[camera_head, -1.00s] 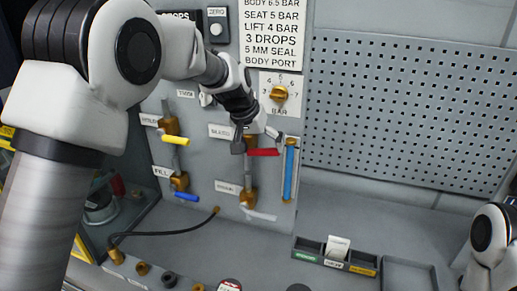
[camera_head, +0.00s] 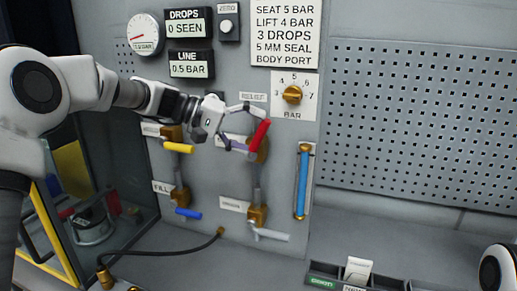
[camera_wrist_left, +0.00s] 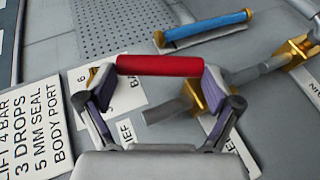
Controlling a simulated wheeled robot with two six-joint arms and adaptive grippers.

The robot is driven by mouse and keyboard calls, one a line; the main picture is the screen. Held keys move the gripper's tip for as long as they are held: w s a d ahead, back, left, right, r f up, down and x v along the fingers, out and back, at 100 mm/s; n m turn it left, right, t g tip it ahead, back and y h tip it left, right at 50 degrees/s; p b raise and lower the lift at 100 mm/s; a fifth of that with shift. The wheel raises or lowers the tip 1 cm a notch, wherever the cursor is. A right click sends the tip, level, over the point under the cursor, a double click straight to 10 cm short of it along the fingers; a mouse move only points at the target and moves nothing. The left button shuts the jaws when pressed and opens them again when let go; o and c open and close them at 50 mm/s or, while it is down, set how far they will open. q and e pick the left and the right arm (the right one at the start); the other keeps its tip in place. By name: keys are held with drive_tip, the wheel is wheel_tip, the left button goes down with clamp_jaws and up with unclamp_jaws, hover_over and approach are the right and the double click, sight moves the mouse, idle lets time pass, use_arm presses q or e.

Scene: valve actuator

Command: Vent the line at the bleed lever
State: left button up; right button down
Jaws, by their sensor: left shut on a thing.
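The red lever handle (camera_head: 259,135) on the grey panel tilts steeply up to the right from its brass valve body (camera_head: 263,152). My left gripper (camera_head: 238,144) reaches it from the left and is shut on it. In the left wrist view the red handle (camera_wrist_left: 158,65) lies across the fingertips, with a brass fitting (camera_wrist_left: 202,98) beyond. The label beside this valve is partly hidden by the gripper. The line display (camera_head: 190,70) reads 0.5 BAR, and the drops display (camera_head: 188,23) reads 0 SEEN. My right gripper is out of view.
A yellow lever (camera_head: 178,148), a blue lever (camera_head: 188,213) and a pale lever (camera_head: 270,235) sit nearby on the panel. A blue tube (camera_head: 302,182) stands to the right, below the brass knob (camera_head: 292,95). A black hose (camera_head: 165,252) runs below.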

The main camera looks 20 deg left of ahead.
use_arm(q)
drive_tip(key=shift+a+f+n+t+h+b, duration=0.15)
drive_tip(key=shift+a+n+t+h+b, duration=0.2)
drive_tip(key=shift+a+h+b, duration=0.55)
drive_tip(key=shift+a+f+n+t+h+b, duration=0.15)
drive_tip(key=shift+a+n+h+b, duration=0.3)
drive_tip(key=shift+h+b, duration=0.75)
drive_tip(key=shift+r, duration=0.1)
drive_tip(key=o, duration=1.4)
drive_tip(key=shift+w, duration=0.1)
drive_tip(key=shift+a+r, duration=0.1)
drive_tip(key=v, duration=1.2)
drive_tip(key=shift+r, duration=0.1)
